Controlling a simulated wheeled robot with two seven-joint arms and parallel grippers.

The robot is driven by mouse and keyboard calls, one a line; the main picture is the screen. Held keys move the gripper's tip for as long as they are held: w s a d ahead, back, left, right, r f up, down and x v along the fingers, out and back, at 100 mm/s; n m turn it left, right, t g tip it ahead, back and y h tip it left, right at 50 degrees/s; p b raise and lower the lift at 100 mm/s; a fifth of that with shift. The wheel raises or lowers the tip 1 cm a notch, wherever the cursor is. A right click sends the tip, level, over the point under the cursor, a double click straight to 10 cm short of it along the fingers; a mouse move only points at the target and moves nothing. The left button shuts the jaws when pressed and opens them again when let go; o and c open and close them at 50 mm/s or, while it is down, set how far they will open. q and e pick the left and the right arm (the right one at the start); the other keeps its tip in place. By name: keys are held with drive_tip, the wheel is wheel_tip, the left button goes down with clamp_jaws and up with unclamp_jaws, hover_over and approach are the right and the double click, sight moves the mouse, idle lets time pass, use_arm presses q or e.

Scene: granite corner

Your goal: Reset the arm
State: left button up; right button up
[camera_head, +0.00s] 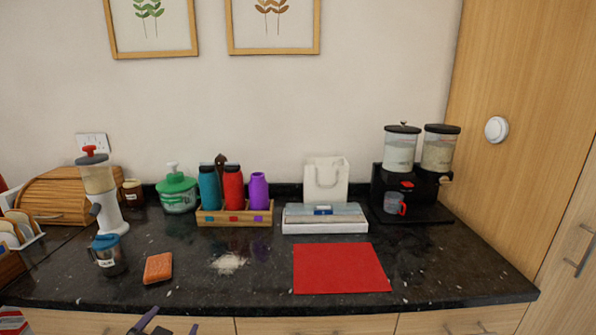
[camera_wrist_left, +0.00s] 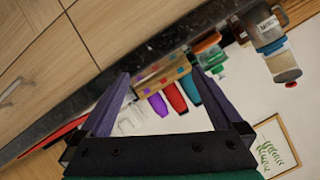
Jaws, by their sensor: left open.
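My left gripper (camera_head: 167,325) shows at the bottom edge of the head view, in front of the counter. Only the tips of its two dark fingers are visible there. In the left wrist view the gripper (camera_wrist_left: 158,78) has its fingers spread apart with nothing held between them. That view is tilted, with the counter items beyond the fingers. My right gripper is not seen in either view.
The dark granite counter (camera_head: 440,275) holds an orange sponge (camera_head: 158,267), white crumbs (camera_head: 228,263), a red mat (camera_head: 340,268), a blue-lidded jug (camera_head: 108,255), a bottle rack (camera_head: 234,218) and a cereal dispenser (camera_head: 412,180). Wooden drawers (camera_head: 315,325) lie below its front edge.

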use_arm(q)
drive_tip(key=s+d+f+n+g+h, duration=0.25)
drive_tip(key=s+f+g, duration=0.65)
drive_tip(key=s+f, duration=0.7)
wheel_tip(320, 180, down, 21)
drive_tip(key=s+g, duration=0.1)
drive_tip(key=s, duration=0.2)
drive_tip(key=s+a+f+g, duration=0.1)
drive_tip(key=s+a+f, duration=0.1)
drive_tip(key=s+f, duration=1.3)
drive_tip(key=shift+s+a+f+m+g, duration=0.2)
drive_tip(key=shift+s+m+g, duration=0.25)
drive_tip(key=shift+s, duration=0.6)
drive_tip(key=shift+a+r, duration=0.1)
